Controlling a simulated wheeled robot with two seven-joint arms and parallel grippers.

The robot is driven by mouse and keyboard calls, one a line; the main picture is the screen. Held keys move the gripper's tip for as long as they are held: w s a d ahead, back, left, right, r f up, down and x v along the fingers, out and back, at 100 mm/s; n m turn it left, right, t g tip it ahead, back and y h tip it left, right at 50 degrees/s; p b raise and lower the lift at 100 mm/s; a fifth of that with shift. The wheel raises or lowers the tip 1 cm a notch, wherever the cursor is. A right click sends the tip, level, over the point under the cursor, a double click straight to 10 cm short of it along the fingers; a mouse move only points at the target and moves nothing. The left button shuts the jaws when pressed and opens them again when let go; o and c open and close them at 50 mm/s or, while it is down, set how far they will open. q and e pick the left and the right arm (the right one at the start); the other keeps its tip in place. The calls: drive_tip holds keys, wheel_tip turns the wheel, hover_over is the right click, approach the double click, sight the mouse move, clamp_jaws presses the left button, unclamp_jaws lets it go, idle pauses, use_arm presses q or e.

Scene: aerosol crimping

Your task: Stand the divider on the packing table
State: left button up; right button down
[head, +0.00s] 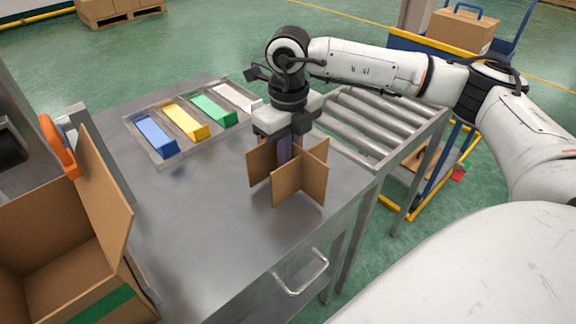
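The divider (293,182) is a set of brown cardboard panels that cross each other. It is upright on or just above the steel packing table (215,225), near the edge by the roller conveyor; I cannot tell if its base touches. My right gripper (286,148) points down over the divider's middle, with its fingers at the crossing of the panels. The panels partly hide the fingertips, and whether they grip the cardboard is not clear. My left gripper is not in view.
An open cardboard box (65,270) with a green stripe stands at the left. A tray (160,159) of blue, yellow, green and white blocks lies at the back of the table. The roller conveyor (375,120) adjoins the right. The table's middle is clear.

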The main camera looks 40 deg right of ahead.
drive_tip(key=shift+f, duration=0.45)
drive_tip(key=shift+f, duration=0.15)
drive_tip(key=c, duration=2)
unclamp_jaws()
wheel_tip(320, 180, up, 12)
drive_tip(key=shift+r+p, duration=0.15)
drive_tip(key=shift+p, duration=0.2)
